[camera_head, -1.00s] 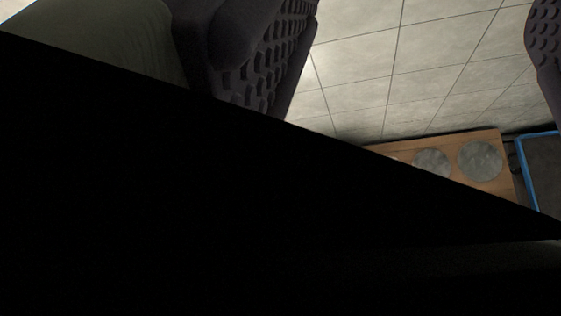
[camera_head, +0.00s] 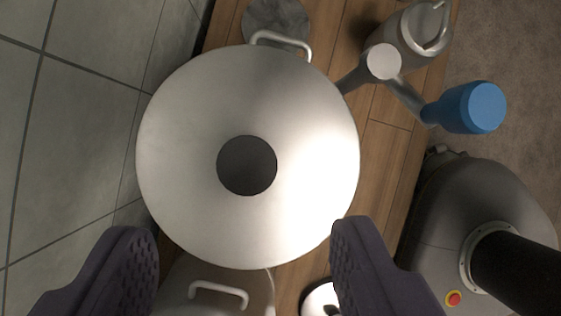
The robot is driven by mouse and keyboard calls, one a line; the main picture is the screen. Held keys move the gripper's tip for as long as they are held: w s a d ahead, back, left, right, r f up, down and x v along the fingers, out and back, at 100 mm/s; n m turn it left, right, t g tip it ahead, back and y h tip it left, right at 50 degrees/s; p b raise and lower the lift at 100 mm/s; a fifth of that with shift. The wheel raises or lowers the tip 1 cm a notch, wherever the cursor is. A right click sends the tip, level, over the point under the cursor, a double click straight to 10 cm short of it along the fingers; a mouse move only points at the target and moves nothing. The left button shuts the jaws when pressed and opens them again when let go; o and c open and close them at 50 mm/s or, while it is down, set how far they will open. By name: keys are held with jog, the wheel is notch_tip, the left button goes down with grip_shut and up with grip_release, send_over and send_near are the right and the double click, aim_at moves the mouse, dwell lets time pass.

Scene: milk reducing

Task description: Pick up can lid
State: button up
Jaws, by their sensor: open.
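The can lid (camera_head: 185,130) is a large, round, silver metal disc with a dark round knob or opening at its middle. It fills the centre of the view, and a light metal handle (camera_head: 281,38) shows at its upper edge. My gripper (camera_head: 240,238) is open, with its two dark, textured fingers wide apart at the bottom of the view. The fingertips are near the lower left and lower right of the lid. Nothing is held between them. I cannot tell how far the fingers are above the lid. What lies under the lid is hidden.
The lid is above a wooden surface (camera_head: 388,143). A silver can (camera_head: 427,27) and a blue-ended metal piece (camera_head: 465,107) stand at the upper right. A grey disc (camera_head: 275,18) is at the top. Another handle (camera_head: 218,291) shows below. Tiled floor (camera_head: 90,110) lies left.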

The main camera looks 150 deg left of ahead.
aim_at(247, 170)
jog(key=b+x, duration=0.3)
jog(key=x, duration=0.4)
jog(key=shift+a+r, duration=0.1)
grip_shut()
